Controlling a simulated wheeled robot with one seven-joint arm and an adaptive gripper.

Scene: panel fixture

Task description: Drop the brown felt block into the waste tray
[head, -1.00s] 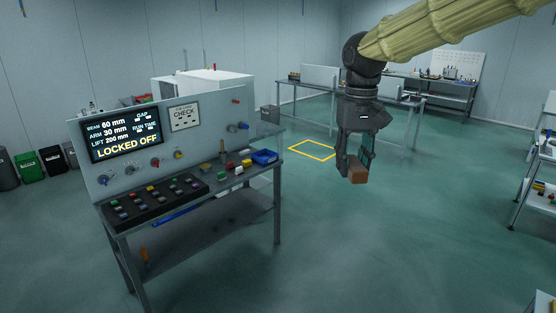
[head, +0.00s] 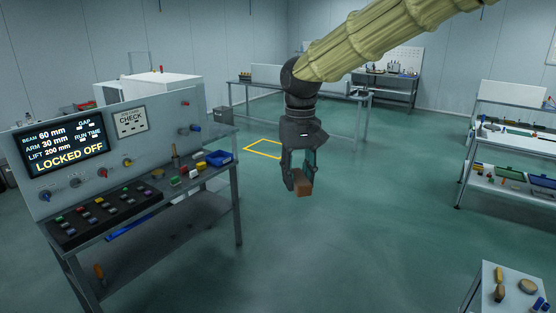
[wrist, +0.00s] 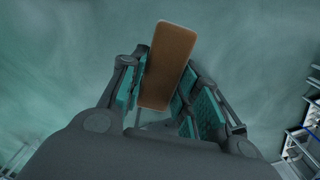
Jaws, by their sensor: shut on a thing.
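The brown felt block (head: 304,189) hangs at the tips of my gripper (head: 302,180), high over open floor right of the panel bench. In the wrist view the brown block (wrist: 168,62) sits tilted between the teal finger pads, and the gripper is shut on it. I cannot tell which container is the waste tray. A small blue tray (head: 219,158) stands at the right end of the panel bench. Green and blue trays (head: 496,167) lie on the shelf rack at the right.
The panel bench (head: 237,205) with its upright screen board stands at the left. A small white table (head: 512,309) with a few brown objects is at the lower right. A yellow floor square (head: 264,149) lies behind. The middle floor is clear.

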